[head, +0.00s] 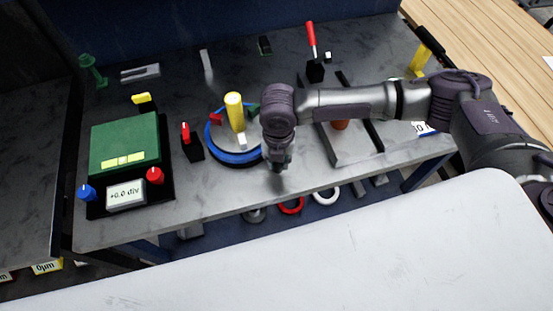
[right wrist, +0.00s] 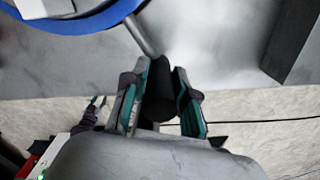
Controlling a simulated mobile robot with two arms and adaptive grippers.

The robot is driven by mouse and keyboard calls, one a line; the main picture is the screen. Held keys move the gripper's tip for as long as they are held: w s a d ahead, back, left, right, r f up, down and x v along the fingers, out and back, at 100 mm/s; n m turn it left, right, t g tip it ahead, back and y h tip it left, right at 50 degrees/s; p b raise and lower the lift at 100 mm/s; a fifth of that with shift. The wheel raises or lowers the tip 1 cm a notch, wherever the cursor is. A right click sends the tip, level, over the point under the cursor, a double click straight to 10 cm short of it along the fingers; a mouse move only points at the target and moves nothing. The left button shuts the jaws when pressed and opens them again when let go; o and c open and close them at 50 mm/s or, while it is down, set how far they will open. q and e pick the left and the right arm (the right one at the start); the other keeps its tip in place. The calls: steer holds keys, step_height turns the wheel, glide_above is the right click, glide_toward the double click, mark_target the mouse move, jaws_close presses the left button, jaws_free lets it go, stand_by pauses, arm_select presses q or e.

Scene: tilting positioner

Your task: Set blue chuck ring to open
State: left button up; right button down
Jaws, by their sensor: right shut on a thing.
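The blue chuck ring (head: 233,158) lies around the round chuck on the grey bench, left of my right gripper. A yellow cylinder (head: 234,108) stands upright in the chuck's middle, with red, green and white pieces around it. In the right wrist view the blue ring (right wrist: 72,23) shows at top left. A grey rod runs from beside it to a black handle (right wrist: 159,95). My right gripper (head: 278,163) points down beside the chuck. In the right wrist view its fingers (right wrist: 158,88) are on both sides of the black handle. My left gripper is not in view.
A green-topped box (head: 124,141) with a display (head: 126,195) and knobs stands at left. A red-tipped lever (head: 186,133) stands between box and chuck. A grey tray-like fixture (head: 350,153) is right of my gripper. A red-handled lever (head: 312,45) stands at the back.

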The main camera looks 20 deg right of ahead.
steer(key=shift+d, duration=0.1)
steer(key=c, duration=0.9)
jaws_free()
step_height(320, 180, up, 12)
